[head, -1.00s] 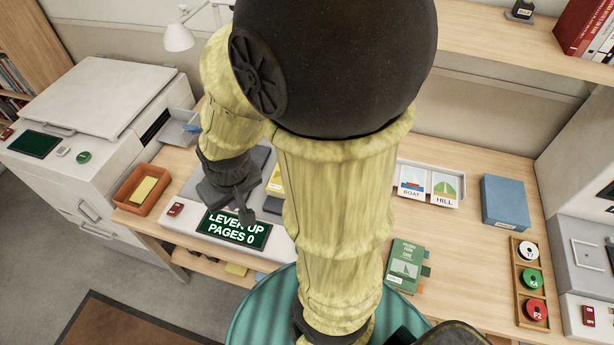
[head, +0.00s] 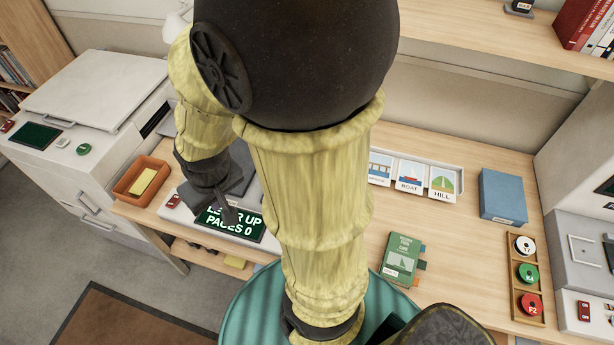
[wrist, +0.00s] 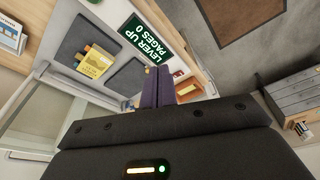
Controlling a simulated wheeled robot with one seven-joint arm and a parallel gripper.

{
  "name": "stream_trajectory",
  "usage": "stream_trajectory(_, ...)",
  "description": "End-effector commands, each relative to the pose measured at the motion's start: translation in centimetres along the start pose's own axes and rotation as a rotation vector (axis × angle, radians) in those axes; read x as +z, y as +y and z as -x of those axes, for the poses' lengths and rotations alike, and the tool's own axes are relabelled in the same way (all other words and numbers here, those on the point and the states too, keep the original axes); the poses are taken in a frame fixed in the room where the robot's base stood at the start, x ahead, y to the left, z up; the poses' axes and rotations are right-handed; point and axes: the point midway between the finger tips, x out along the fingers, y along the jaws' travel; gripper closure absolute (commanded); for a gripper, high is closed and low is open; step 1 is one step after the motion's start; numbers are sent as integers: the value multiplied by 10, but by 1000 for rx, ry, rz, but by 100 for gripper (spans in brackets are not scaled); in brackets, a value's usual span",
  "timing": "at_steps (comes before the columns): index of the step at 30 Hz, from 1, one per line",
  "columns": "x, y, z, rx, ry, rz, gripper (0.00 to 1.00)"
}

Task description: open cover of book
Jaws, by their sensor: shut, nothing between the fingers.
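A yellow book (wrist: 93,62) with coloured tabs lies closed on one of the dark pads of a grey machine (wrist: 62,75). In the head view my arm hides this book. A green book (head: 402,258) with coloured tabs lies closed on the desk, right of my arm. The machine's sign (head: 229,223) reads "LEVER UP PAGES 0", partly covered by my gripper in the head view. My gripper (head: 228,214) is shut and empty above the machine's front, by the sign. Its closed fingers (wrist: 158,86) show in the wrist view, apart from the yellow book.
An orange tray (head: 126,189) with a yellow pad stands left of the machine. Picture cards (head: 409,177), a blue box (head: 503,196) and a wooden rack (head: 516,290) of round stamps or discs stand to the right. Desk around the green book is clear.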

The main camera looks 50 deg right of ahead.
Motion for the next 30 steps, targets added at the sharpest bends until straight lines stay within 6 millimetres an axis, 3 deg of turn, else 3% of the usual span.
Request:
stream_trajectory(7, 0, 2, -3, 0, -5, -15, 100)
stream_trajectory(11, -3, 12, -20, -2, -35, -104, 100)
stream_trajectory(20, -11, 71, -101, -61, -199, -628, 100)
stream_trajectory(30, -13, 154, -194, -263, -371, -1294, 100)
